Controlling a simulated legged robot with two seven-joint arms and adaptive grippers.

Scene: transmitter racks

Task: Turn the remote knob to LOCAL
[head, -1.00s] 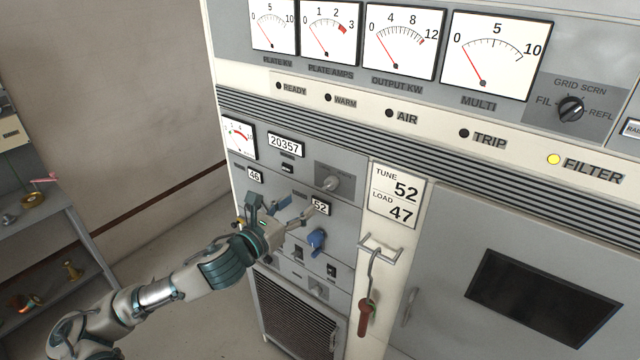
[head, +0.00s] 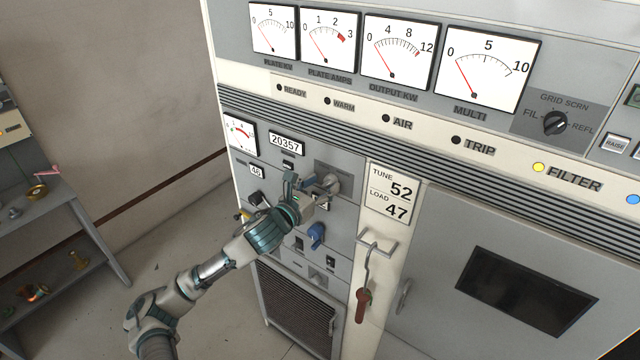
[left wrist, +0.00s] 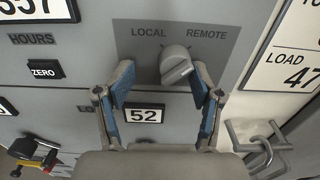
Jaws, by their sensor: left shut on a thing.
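The remote knob (left wrist: 177,65) is a light grey knob on a darker grey plate, with LOCAL printed at its upper left and REMOTE at its upper right. Which word it points to is not clear. In the head view the knob (head: 332,184) is partly behind my left gripper (head: 308,190). In the left wrist view my left gripper (left wrist: 163,76) has its blue-padded fingers on either side of the knob and is shut on it. The right finger lies close against the knob; contact at the left finger is hard to see. My right gripper is out of view.
A blue knob (head: 316,235) sits just below the gripper. A red-handled hook (head: 362,300) hangs on the panel to the right, below the TUNE/LOAD card (head: 391,194). A grey shelf (head: 45,215) stands at far left. Open floor lies between shelf and cabinet.

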